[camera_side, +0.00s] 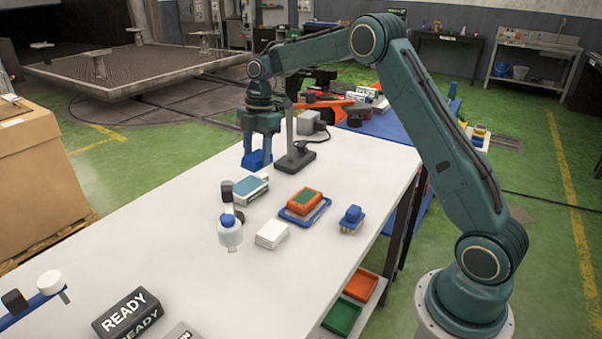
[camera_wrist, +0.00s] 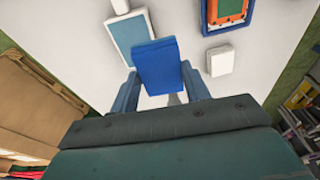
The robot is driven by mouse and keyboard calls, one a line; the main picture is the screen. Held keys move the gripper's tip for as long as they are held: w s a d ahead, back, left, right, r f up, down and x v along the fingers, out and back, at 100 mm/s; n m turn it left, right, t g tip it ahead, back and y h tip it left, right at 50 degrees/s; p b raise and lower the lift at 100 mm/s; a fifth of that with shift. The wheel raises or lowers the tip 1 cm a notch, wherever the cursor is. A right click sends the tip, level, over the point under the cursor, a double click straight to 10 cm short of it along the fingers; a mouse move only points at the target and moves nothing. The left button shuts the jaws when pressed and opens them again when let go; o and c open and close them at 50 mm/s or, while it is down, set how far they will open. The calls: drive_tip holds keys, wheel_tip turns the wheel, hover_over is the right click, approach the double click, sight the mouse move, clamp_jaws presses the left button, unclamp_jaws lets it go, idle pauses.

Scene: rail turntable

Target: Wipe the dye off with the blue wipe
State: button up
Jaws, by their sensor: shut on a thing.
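My gripper (camera_side: 258,148) is shut on the blue wipe (camera_side: 257,161) near the far left edge of the white table (camera_side: 190,222). The wipe hangs below the fingers; I cannot tell whether it touches the table. In the wrist view, the wipe (camera_wrist: 161,66) sits between the two fingers of my gripper (camera_wrist: 160,82) as a folded blue block. It partly covers the view of the table beyond. I cannot make out any dye mark in either view.
A dark stand (camera_side: 297,158) rises right beside my gripper. A light-blue-topped box (camera_side: 250,188), clear bottle (camera_side: 230,236), white block (camera_side: 271,235), blue tray (camera_side: 321,212) with an orange-green pad, and blue brush (camera_side: 351,215) stand nearer.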

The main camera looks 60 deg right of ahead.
drive_tip(key=s, duration=1.2)
drive_tip(key=shift+a+r, duration=0.15)
drive_tip(key=shift+a, duration=0.05)
drive_tip(key=shift+s, duration=0.1)
drive_tip(key=shift+f, duration=3.35)
drive_tip(key=shift+d+f, duration=0.45)
drive_tip(key=shift+f, duration=0.05)
drive_tip(key=shift+d+f, duration=0.15)
drive_tip(key=shift+d, duration=3.6)
drive_tip(key=shift+a, duration=4.25)
wheel_tip(320, 180, up, 8)
